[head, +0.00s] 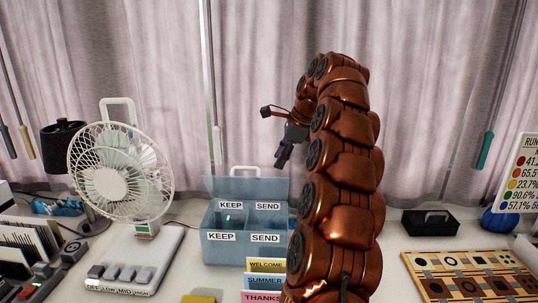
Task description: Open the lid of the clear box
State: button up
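The clear box (218,249) is a bluish see-through box on the table, left of my arm. Its front and compartments carry KEEP and SEND labels. A bluish see-through panel (222,187), which looks like its lid, stands raised along the back, with a pale handle (245,170) showing at its top edge. The compartments are visible from above; a small green-lit item lies in the left one. My arm hides the box's right edge. My gripper (281,158) hangs in the air above and right of the box, apart from it. Its fingers are small and dark, so their opening is unclear.
A white fan (120,172) with a button base stands left of the box. WELCOME, SUMMER and THANKS cards (265,281) stand in front of it. A patterned wooden board (470,276) and a black handled case (430,222) are at right. Curtains hang behind.

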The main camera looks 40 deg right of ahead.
jog(key=shift+s+d, duration=0.4)
jog(key=shift+s, duration=0.4)
jog(key=shift+s+d, duration=0.35)
jog(key=shift+s, duration=0.45)
jog(key=shift+n, duration=0.3)
jog(key=c, duration=0.4)
jog(key=shift+w+a+n+b, duration=0.15)
jog(key=shift+w+n+b, duration=0.1)
jog(key=shift+n+b, duration=0.65)
jog(key=c, duration=0.3)
jog(key=n, duration=0.3)
jog(key=n+b, duration=0.1)
jog(key=shift+w+a+r+n+t+h, duration=0.3)
jog(key=shift+r, duration=0.1)
grip_shut()
jog(key=n+t+h+b, duration=0.2)
jog(key=n+b, duration=0.8)
jog(key=n, duration=1.7)
send_near(248, 178)
jog(key=shift+w+d+f+p, duration=0.15)
jog(key=shift+w+f+p, duration=0.35)
jog(key=shift+w+f, duration=0.55)
jog(key=shift+w+d+f+p, duration=0.2)
jog(key=shift+w+f+p, duration=0.4)
jog(key=shift+w, duration=0.7)
jog(key=shift+w+d+f+p, duration=0.15)
jog(key=shift+w+f+p, duration=0.2)
jog(key=shift+w+f, duration=0.75)
